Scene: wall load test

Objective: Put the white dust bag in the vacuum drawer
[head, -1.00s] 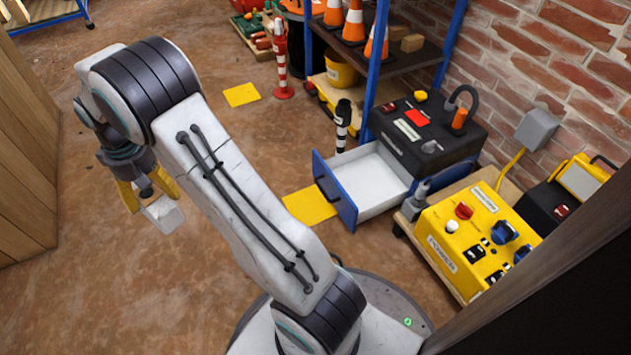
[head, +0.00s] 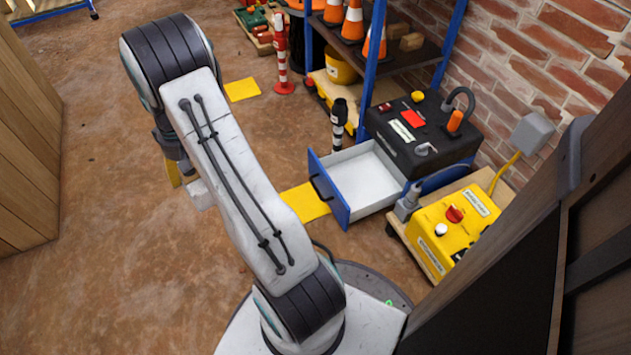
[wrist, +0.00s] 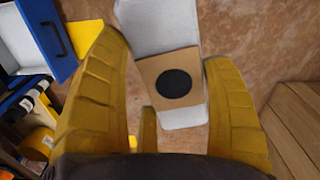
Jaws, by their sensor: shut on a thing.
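The white dust bag, with a tan square and a black round opening, is held between the yellow fingers of my gripper (wrist: 165,58) in the wrist view. In the head view the white bag (head: 199,194) shows partly behind my arm, with one yellow finger beside it. The vacuum drawer (head: 331,190) is pulled open, with a blue front and a white, empty-looking inside. It stands to the right of my gripper, apart from it. A part of the drawer (wrist: 45,35) also shows at the upper left of the wrist view. The black vacuum body (head: 421,135) is behind the drawer.
A yellow control box (head: 447,230) on a wooden trolley stands right of the drawer. A dark wooden frame (head: 500,260) fills the right side. A blue-posted shelf (head: 375,60) and red-white post (head: 282,60) stand behind. Wooden boards (head: 25,140) line the left. Open floor lies between.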

